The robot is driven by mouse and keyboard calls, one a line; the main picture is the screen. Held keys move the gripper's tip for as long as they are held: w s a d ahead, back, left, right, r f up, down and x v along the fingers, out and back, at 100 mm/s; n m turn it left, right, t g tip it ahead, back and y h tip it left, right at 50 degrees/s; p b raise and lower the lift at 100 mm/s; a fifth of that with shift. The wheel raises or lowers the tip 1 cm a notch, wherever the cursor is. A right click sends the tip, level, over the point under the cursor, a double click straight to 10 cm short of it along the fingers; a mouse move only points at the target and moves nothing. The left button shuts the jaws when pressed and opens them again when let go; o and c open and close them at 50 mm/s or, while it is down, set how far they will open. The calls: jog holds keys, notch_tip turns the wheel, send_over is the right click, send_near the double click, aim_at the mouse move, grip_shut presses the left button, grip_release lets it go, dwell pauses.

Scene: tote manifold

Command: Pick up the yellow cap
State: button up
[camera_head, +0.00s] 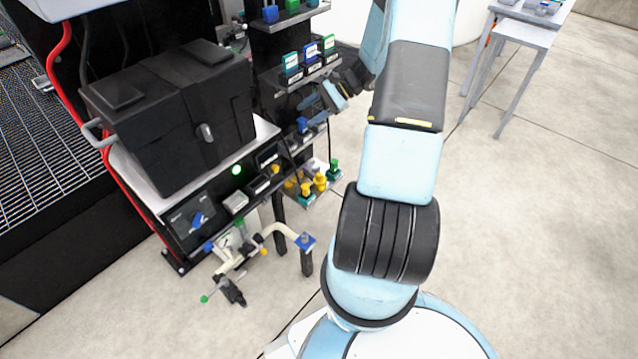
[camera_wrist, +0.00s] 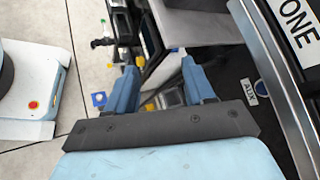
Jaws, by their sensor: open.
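Several small yellow pieces stand on the lowest side shelf, among them a yellow one (camera_head: 320,182) beside a green-topped one; I cannot tell which is the yellow cap. Another small yellow piece (camera_head: 264,252) is on the pale pipework near the floor. My gripper (camera_head: 322,101) is beside the rack's middle shelves, above and apart from the lowest shelf. In the wrist view my gripper (camera_wrist: 160,66) has its two blue fingers spread, with nothing held between them. A small yellow spot (camera_wrist: 149,107) shows low between the fingers, partly hidden by the gripper's body.
Labelled blue and green blocks (camera_head: 311,55) stand on the shelf close to my gripper. A black case (camera_head: 170,115) sits on the control bench. Pale pipework (camera_head: 270,232) sticks out below. A grey table (camera_head: 520,33) stands at the upper right. The floor at right is clear.

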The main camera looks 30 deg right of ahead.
jog(key=d+f+m+t+y, duration=0.1)
jog(key=d+f+m+t, duration=0.3)
jog(key=f, duration=0.6)
jog(key=d+f+m+t, duration=0.4)
jog(key=d+f+m, duration=0.1)
jog(key=f, duration=0.5)
jog(key=m+t+h, duration=0.6)
jog(key=m, duration=0.4)
send_near(317, 174)
jog(key=x, duration=0.5)
jog(key=shift+w+d+f, duration=0.15)
jog(key=shift+w+d, duration=0.15)
jog(key=shift+w, duration=0.15)
jog(key=shift+x, duration=2.55)
jog(key=shift+a+f, duration=0.15)
jog(key=shift+c, duration=0.2)
grip_shut()
